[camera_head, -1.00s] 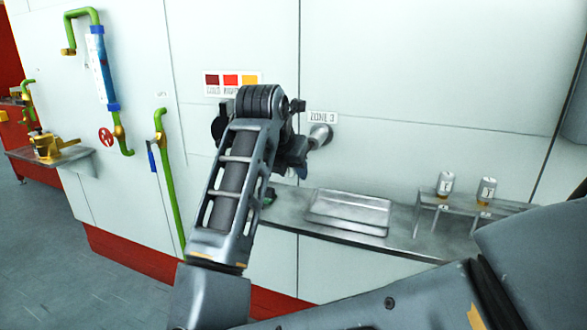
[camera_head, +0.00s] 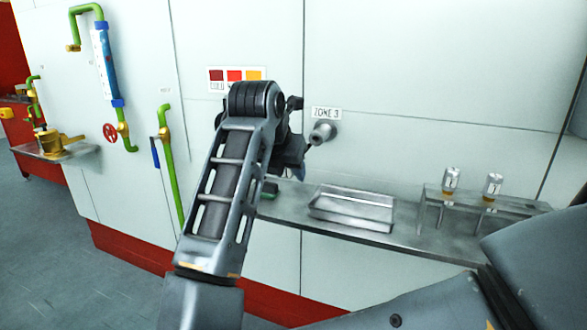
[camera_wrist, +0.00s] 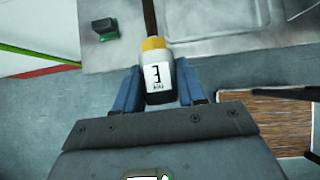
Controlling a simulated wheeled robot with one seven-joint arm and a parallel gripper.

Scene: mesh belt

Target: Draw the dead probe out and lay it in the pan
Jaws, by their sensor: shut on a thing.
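My gripper (camera_wrist: 158,84) is shut on the probe (camera_wrist: 157,76), with one blue finger on each side of its white, labelled head. The probe has a yellow collar and a dark rod that runs out of the top of the wrist view, so its tip is hidden. In the head view my arm covers the probe. The Zone 3 port (camera_head: 322,132) is a grey stub on the wall, just right of my wrist. The pan (camera_head: 352,208) is a shallow, empty metal tray on the shelf, right of and below my gripper; its edge also shows in the wrist view (camera_wrist: 215,35).
The metal shelf (camera_head: 420,238) runs along the wall. Two labelled, white-headed probes (camera_head: 450,180) (camera_head: 492,186) stand in a rack at the right. Green pipes (camera_head: 168,160) stand on the wall at left.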

